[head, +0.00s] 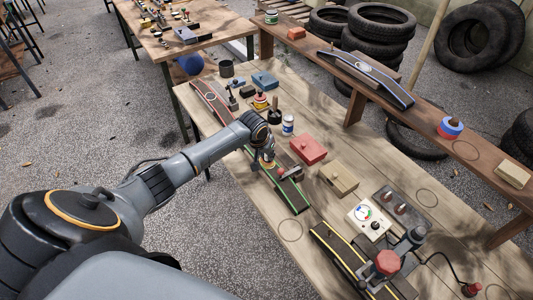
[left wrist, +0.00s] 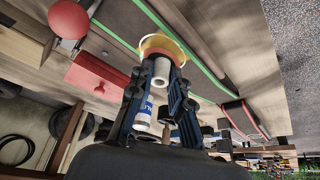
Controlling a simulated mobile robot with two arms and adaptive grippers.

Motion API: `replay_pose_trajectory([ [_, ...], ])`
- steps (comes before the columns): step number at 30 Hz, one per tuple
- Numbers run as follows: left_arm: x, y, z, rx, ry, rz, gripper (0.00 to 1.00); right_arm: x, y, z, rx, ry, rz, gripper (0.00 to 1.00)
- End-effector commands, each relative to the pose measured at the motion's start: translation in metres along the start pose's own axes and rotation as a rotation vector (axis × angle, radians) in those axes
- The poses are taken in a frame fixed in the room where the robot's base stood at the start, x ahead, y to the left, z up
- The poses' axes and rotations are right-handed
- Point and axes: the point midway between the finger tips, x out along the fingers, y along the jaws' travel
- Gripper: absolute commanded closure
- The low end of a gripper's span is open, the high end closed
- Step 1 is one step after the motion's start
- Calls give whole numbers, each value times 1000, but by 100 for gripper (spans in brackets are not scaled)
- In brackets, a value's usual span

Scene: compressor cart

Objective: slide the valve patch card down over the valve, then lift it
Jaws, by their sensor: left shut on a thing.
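My left gripper (head: 267,160) reaches from the left over the table and points down beside the black strip with green edges (head: 287,190). In the left wrist view my left gripper (left wrist: 163,78) is shut on a white cylinder (left wrist: 161,70) with a round yellow-orange rim (left wrist: 160,44) at its far end. I cannot tell if this is the valve patch card. The rim appears over the green-edged strip, which also shows in the left wrist view (left wrist: 190,55); I cannot tell if they touch. The valve is not clearly seen. My right gripper is not in view.
A red box (head: 308,149), a tan box (head: 338,179) and a blue-white can (head: 288,125) stand close by. A red-topped grey device (head: 388,262) and a gauge box (head: 368,219) are at the front right. Other strips lie on the table.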

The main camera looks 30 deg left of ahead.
Motion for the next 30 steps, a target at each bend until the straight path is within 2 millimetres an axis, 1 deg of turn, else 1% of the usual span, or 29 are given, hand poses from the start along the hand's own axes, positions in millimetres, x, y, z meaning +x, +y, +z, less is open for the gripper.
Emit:
replay_pose_trajectory([
  [14,6,0,2,0,0,0,93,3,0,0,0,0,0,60],
  [30,7,0,3,-1,-1,0,93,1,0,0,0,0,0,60],
])
